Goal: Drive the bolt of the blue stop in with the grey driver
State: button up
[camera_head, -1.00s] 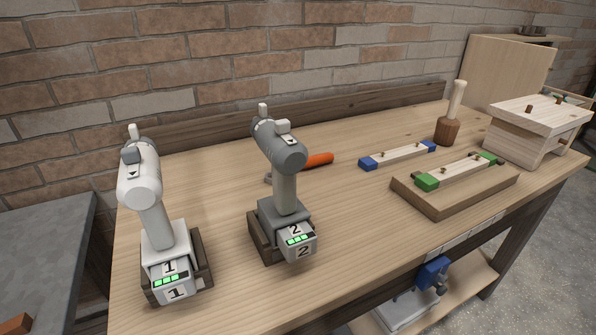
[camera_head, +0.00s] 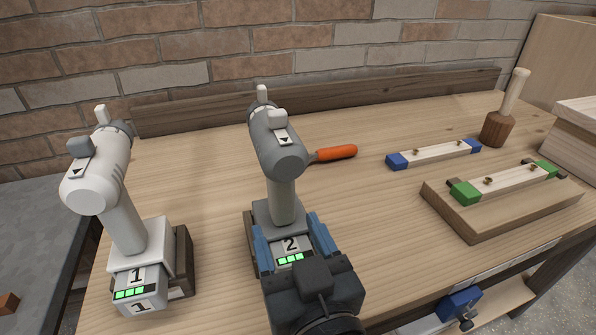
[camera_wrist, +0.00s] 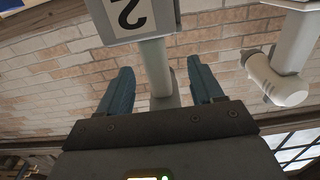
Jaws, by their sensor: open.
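The grey driver (camera_head: 278,150), marked 2, stands upright in a dark cradle near the bench's front, with green lights on its battery. My gripper (camera_head: 290,240) is open, its blue fingers on either side of the driver's battery base; I cannot tell whether they touch it. In the wrist view my gripper (camera_wrist: 158,88) shows open, with the grey driver's handle (camera_wrist: 157,65) between the fingers and its numbered base (camera_wrist: 135,18) above. The blue stops (camera_head: 397,161) sit at the ends of a pale wooden strip with small brass-coloured bolts (camera_head: 416,150).
A white driver (camera_head: 105,185), marked 1, stands to the left. An orange-handled tool (camera_head: 335,153) lies behind the grey driver. A strip with green stops (camera_head: 466,193) lies on a thick board (camera_head: 480,220) at right. A mallet (camera_head: 498,125) and wooden box (camera_head: 578,140) are farther right.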

aim_at(279, 196)
jog(key=shift+x, duration=1.2)
jog(key=x, duration=0.2)
jog(key=p+x, duration=0.1)
jog(key=x, duration=0.2)
jog(key=shift+w+d+f+p, duration=0.1)
jog(key=shift+w+d+p, duration=0.2)
jog(key=shift+w+p, duration=0.15)
grip_shut()
